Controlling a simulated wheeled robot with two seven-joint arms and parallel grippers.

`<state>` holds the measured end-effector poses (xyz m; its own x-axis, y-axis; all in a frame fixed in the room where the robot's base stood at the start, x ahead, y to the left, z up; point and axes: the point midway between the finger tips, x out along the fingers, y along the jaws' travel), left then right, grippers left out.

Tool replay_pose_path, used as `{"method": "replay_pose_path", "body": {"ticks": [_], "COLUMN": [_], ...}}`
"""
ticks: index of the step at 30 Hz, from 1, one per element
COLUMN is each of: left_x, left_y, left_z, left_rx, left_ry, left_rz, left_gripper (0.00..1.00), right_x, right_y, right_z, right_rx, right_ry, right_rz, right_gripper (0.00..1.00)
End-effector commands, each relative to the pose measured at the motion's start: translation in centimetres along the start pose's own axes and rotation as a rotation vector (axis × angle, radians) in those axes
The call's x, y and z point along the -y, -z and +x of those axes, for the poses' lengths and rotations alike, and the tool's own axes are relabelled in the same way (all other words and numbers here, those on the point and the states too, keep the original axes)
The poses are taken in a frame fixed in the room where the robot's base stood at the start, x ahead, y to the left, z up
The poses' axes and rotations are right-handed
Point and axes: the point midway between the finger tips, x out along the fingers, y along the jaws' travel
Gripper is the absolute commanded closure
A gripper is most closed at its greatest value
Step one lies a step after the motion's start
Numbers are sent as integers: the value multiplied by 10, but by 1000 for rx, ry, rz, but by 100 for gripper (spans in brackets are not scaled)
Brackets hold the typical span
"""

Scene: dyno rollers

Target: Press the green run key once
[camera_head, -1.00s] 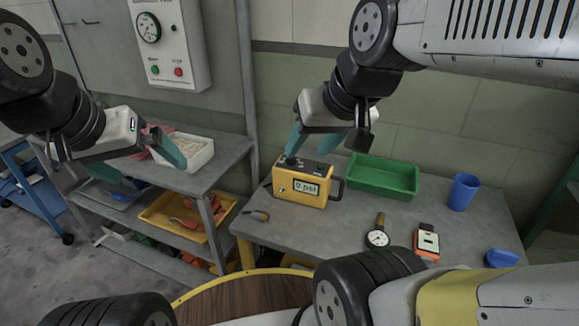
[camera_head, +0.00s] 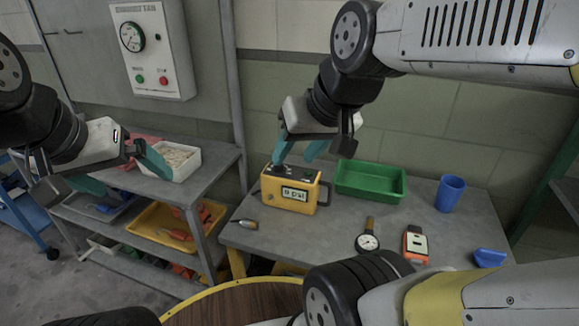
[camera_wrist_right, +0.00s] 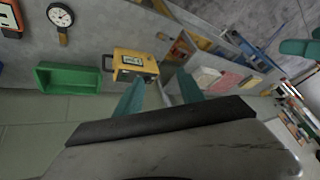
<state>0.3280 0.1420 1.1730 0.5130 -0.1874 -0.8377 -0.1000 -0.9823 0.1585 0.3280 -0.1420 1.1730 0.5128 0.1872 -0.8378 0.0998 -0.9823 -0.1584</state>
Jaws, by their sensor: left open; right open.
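A grey wall panel (camera_head: 152,50) labelled "EXHAUST FAN" has a round dial, a green button (camera_head: 140,79) and a red button (camera_head: 163,81). A yellow box (camera_head: 290,190) with a small screen and a handle stands on the right table; it also shows in the right wrist view (camera_wrist_right: 133,62). I cannot make out a green key on the box. My right gripper (camera_head: 298,160) is open and empty, its teal fingers over or behind the box top. Its fingers also show in the right wrist view (camera_wrist_right: 160,90). My left gripper (camera_head: 135,182) is open below the wall panel, near the white bin.
A green tray (camera_head: 370,182), blue cup (camera_head: 450,194), round gauge (camera_head: 368,241), orange meter (camera_head: 415,243), blue object (camera_head: 490,257) and small tool (camera_head: 244,223) lie on the table. A white bin (camera_head: 185,160) stands on the left shelf unit, above a yellow tray (camera_head: 160,222).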

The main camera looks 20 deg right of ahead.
Motion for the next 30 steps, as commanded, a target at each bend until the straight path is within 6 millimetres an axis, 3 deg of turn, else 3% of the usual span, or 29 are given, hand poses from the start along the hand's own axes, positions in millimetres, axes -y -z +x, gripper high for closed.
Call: {"method": "replay_pose_path", "body": {"ticks": [1,6,30], "left_x": [0,0,0], "left_y": [0,0,0], "left_z": [0,0,0], "left_rx": [0,0,0], "left_ry": [0,0,0], "left_rz": [0,0,0], "left_gripper": [0,0,0], "right_x": [0,0,0], "right_y": [0,0,0], "right_z": [0,0,0], "right_rx": [0,0,0], "right_ry": [0,0,0], "right_rz": [0,0,0], "right_gripper": [66,99,100]}}
